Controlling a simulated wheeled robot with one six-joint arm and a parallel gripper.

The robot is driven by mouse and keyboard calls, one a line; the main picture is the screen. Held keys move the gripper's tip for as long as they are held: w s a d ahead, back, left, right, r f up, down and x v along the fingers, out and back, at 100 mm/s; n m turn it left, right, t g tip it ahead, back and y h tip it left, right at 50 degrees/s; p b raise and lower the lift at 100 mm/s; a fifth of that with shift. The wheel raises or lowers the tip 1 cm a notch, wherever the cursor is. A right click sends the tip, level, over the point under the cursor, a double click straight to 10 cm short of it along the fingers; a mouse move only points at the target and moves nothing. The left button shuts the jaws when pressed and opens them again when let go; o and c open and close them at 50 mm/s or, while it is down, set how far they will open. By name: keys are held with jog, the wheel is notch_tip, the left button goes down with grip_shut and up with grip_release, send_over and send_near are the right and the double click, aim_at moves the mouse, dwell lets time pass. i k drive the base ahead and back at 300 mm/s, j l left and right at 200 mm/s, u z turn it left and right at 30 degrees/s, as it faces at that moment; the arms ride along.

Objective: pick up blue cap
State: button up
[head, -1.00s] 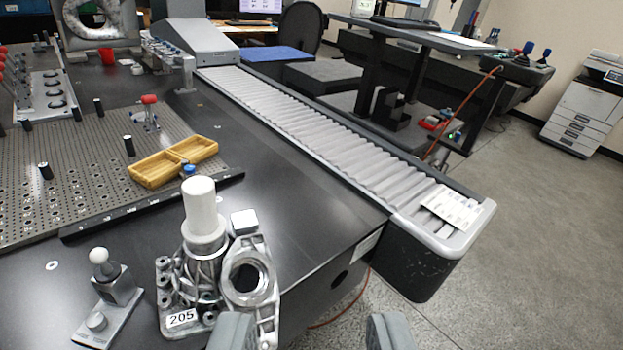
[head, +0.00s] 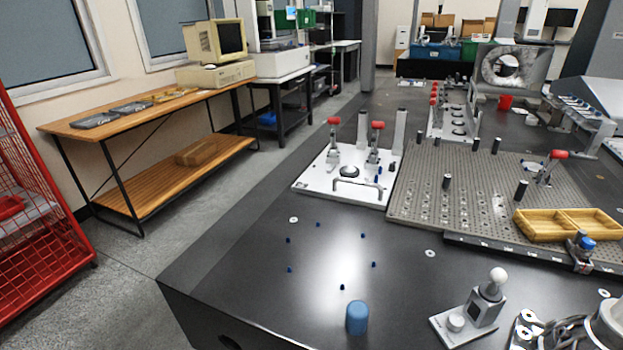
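A blue cap (head: 357,318), a short cylinder with a rounded top, stands upright near the front edge of the black table (head: 250,270). It is at the bottom of the view, a little right of the middle, and nothing covers it. Several tiny blue pegs (head: 364,236) form a loose ring on the table behind it and to its left. My gripper does not show in the view at this moment.
Right of the cap stands a probe-sphere stand (head: 478,308), with metal parts (head: 570,333) beyond it. Behind are a white fixture plate (head: 340,186), a perforated plate (head: 440,195) and a yellow tray (head: 543,226). The table left of the cap is mostly clear.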

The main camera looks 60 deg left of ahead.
aim_at(357, 312)
jog(key=u, duration=0.95)
jog(key=k+j+z, duration=0.2)
jog(key=j+z, duration=0.2)
jog(key=j, duration=0.2)
